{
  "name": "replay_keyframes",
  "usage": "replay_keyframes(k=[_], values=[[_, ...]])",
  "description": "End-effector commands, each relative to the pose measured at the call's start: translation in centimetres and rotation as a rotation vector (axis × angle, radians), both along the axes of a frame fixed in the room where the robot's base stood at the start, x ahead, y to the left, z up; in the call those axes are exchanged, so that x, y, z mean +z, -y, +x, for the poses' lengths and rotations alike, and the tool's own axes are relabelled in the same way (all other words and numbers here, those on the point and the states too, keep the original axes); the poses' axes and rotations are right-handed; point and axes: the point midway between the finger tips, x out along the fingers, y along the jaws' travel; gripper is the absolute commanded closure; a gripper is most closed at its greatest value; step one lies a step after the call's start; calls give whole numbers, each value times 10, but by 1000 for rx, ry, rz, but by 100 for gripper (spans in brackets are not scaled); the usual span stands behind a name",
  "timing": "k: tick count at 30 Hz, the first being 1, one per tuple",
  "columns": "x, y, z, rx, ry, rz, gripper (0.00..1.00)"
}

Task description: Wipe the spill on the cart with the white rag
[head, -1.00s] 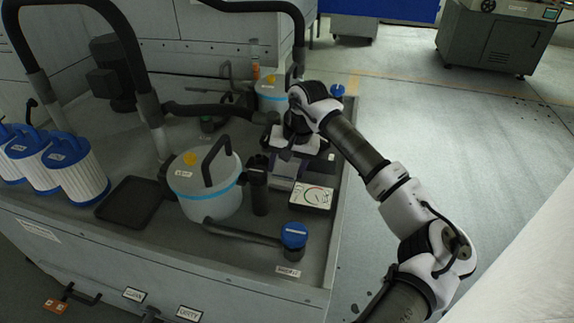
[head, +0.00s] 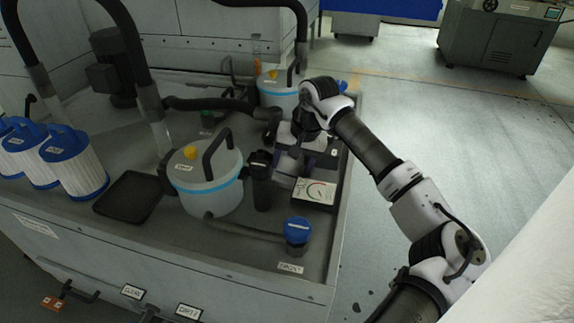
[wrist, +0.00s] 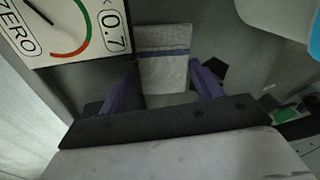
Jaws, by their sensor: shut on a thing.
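A white rag (wrist: 165,68) with a blue stripe shows in the wrist view between the purple fingers of my gripper (wrist: 164,86). The gripper is shut on it. In the head view, my gripper (head: 287,172) is low over the right side of what appears to be the grey cart (head: 160,250), just behind the dial gauge box (head: 313,192). The rag cannot be made out clearly in the head view. I cannot make out the spill in either view; my arm and gripper cover part of the surface.
A white jug with a blue band (head: 208,182) and a dark cylinder (head: 262,185) stand left of my gripper. A blue-capped fitting (head: 297,233) stands in front. A black tray (head: 130,197) and white filters (head: 78,170) are at left. Open floor lies right.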

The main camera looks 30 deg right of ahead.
Motion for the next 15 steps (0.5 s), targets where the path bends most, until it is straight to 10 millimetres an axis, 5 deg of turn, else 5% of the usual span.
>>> replay_keyframes(k=[1,8,15], values=[[-8,16,-19,-20,-45,-12,68],[-7,21,-23,-20,-48,-16,44],[-6,13,-14,-18,-48,-15,53]])
